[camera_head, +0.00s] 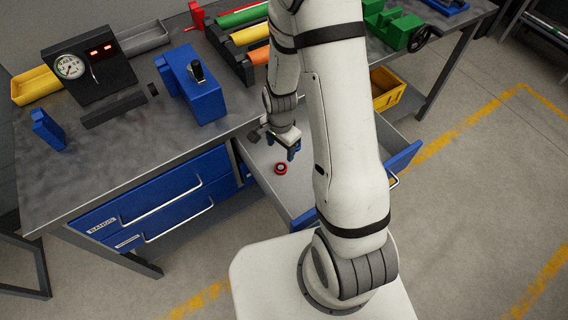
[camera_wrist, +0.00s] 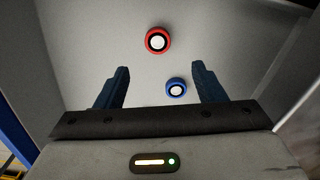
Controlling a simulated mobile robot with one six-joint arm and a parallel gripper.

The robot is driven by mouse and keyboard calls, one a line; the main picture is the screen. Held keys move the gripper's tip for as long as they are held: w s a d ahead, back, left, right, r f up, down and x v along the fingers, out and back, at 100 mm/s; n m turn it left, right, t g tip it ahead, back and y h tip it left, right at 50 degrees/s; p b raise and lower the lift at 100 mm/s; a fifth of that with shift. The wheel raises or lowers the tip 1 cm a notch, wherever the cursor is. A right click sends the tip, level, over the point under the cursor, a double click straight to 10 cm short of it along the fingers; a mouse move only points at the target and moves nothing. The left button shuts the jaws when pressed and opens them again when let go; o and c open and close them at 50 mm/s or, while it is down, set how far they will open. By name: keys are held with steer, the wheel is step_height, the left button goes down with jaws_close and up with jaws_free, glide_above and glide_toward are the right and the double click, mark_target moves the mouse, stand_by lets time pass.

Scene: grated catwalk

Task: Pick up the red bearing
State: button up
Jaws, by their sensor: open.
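The red bearing (camera_head: 281,168) is a small red ring with a dark band and pale centre, lying on the grey floor of an open drawer (camera_head: 270,190). In the wrist view the red bearing (camera_wrist: 158,41) lies beyond the fingertips, slightly left of the middle. My gripper (camera_head: 292,147) hangs over the drawer, up and right of the red bearing in the head view. Its two blue fingers (camera_wrist: 162,72) are apart with nothing held. A blue bearing (camera_wrist: 176,88) shows between the fingers, on the drawer floor below; the head view hides it.
The drawer's walls surround the space, with a blue front (camera_head: 404,157) at its right. The workbench (camera_head: 135,150) edge is behind, carrying a gauge box (camera_head: 90,70), a blue block (camera_head: 190,84) and a green vise (camera_head: 398,28). A yellow bin (camera_head: 386,90) sits beyond the drawer.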

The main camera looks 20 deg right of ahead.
mark_target(280, 166)
step_height(280, 166, down, 3)
steer(key=shift+s+m, duration=0.1)
steer(key=shift+m, duration=0.2)
steer(key=shift+f+p, duration=0.55)
steer(key=shift+f, duration=2.8)
steer(key=shift+c, duration=0.3)
steer(key=c, duration=1)
